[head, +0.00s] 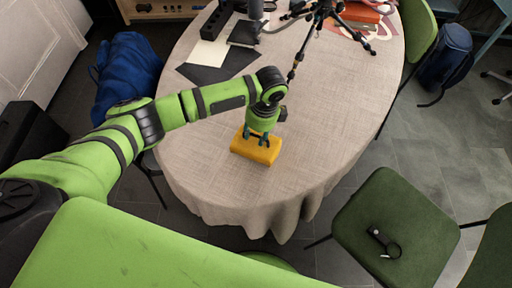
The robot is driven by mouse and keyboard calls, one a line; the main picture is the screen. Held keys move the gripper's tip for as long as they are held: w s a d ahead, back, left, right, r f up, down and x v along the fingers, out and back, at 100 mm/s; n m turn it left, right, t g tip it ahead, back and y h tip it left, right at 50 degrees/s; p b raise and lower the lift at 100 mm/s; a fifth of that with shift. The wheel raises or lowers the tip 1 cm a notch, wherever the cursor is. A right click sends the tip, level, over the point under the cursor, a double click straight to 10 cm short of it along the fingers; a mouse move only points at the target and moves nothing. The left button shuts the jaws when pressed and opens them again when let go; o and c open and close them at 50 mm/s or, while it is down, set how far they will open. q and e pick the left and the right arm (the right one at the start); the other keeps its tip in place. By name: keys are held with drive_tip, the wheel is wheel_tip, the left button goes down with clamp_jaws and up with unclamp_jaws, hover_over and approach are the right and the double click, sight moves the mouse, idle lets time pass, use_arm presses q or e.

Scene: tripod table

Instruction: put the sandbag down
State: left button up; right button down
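The yellow sandbag (244,149) is near the front of the cloth-covered oval table (330,110). My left gripper (256,138) is directly over the sandbag, pointing down. Its two fingers are spread apart and their tips overlap the bag's upper side. I cannot tell whether they press on the bag or just stand at it. The bag looks level, and whether its underside touches the cloth is hidden. My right gripper is not in view.
A black tripod (318,14) stands at the back of the table. A green chair (394,225) stands front right. The cloth right of the bag is clear.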

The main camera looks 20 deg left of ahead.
use_arm(q)
drive_tip(key=shift+r, duration=0.1)
clamp_jaws()
drive_tip(key=shift+w, duration=0.1)
drive_tip(key=shift+r, duration=0.1)
